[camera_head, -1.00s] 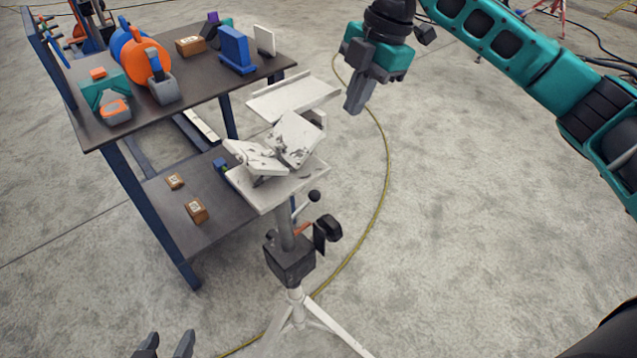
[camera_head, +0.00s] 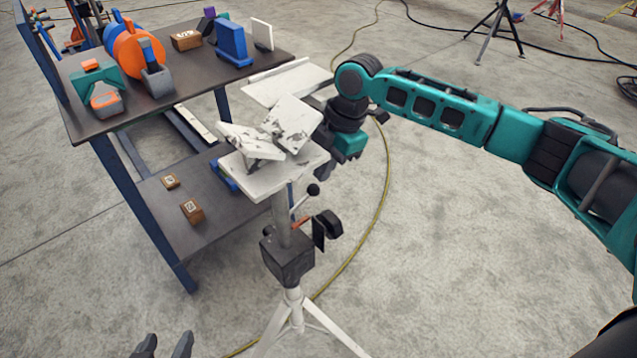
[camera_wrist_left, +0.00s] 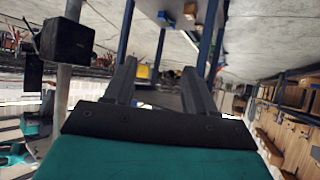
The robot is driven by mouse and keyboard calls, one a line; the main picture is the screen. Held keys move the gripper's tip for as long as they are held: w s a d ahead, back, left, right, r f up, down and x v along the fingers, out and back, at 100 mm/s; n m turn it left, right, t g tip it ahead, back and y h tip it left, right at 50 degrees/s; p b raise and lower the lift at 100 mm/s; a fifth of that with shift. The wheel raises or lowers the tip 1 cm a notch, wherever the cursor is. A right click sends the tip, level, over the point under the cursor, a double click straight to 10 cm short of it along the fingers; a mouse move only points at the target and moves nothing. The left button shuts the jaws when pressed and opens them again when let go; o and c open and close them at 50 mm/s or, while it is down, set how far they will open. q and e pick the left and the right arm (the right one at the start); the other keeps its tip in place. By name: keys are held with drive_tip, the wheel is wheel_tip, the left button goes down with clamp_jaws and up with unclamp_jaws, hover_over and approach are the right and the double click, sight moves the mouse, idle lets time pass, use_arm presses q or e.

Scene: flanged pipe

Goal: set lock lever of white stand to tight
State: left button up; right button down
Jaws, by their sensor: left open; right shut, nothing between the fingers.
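The white stand (camera_head: 282,222) stands upright on a tripod with a tilted V-shaped head on top. A black clamp box (camera_head: 288,256) is on its post, with a black-ball lever (camera_head: 313,190), an orange-red piece (camera_head: 300,223) and a black knob (camera_head: 328,224) above and right of it. Which piece is the lock lever, and its setting, I cannot tell. My left gripper (camera_head: 162,345) is open and empty, low and left of the stand; its fingers (camera_wrist_left: 158,85) show in the left wrist view beside the black box (camera_wrist_left: 67,40). My right gripper (camera_head: 323,172) is shut, beside the stand's head and partly hidden.
A dark two-level table (camera_head: 160,95) behind and left of the stand holds an orange disc, blue parts and small boxes. A white tray-like plate (camera_head: 285,84) is behind the head. A yellow cable (camera_head: 384,190) curves across the floor. The floor to the right is mostly clear.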

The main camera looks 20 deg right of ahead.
sight(316, 191)
use_arm(q)
drive_tip(key=shift+s+f+b, duration=0.25)
drive_tip(key=shift+f+b, duration=0.5)
drive_tip(key=shift+f, duration=0.45)
use_arm(e)
drive_tip(key=shift+w+a+f, duration=0.1)
drive_tip(key=shift+w+f, duration=0.25)
drive_tip(key=shift+f, duration=0.5)
drive_tip(key=shift+w+f, duration=0.35)
drive_tip(key=shift+f, duration=0.5)
drive_tip(key=shift+w+a+f, duration=0.1)
drive_tip(key=shift+w+f, duration=0.25)
drive_tip(key=shift+f, duration=0.5)
drive_tip(key=shift+d+f, duration=0.2)
drive_tip(key=shift+f, duration=0.1)
use_arm(q)
drive_tip(key=b, duration=0.1)
drive_tip(key=f+b, duration=0.1)
drive_tip(key=d+f+b, duration=0.1)
drive_tip(key=b, duration=0.1)
drive_tip(key=shift+w+f, duration=0.1)
drive_tip(key=shift+w, duration=0.25)
use_arm(e)
drive_tip(key=f+y, duration=0.1)
drive_tip(key=d+f+y, duration=0.1)
drive_tip(key=f, duration=0.1)
drive_tip(key=w+d+f+g+y, duration=0.1)
drive_tip(key=f, duration=0.1)
drive_tip(key=shift+d, duration=0.15)
drive_tip(key=shift+r, duration=0.1)
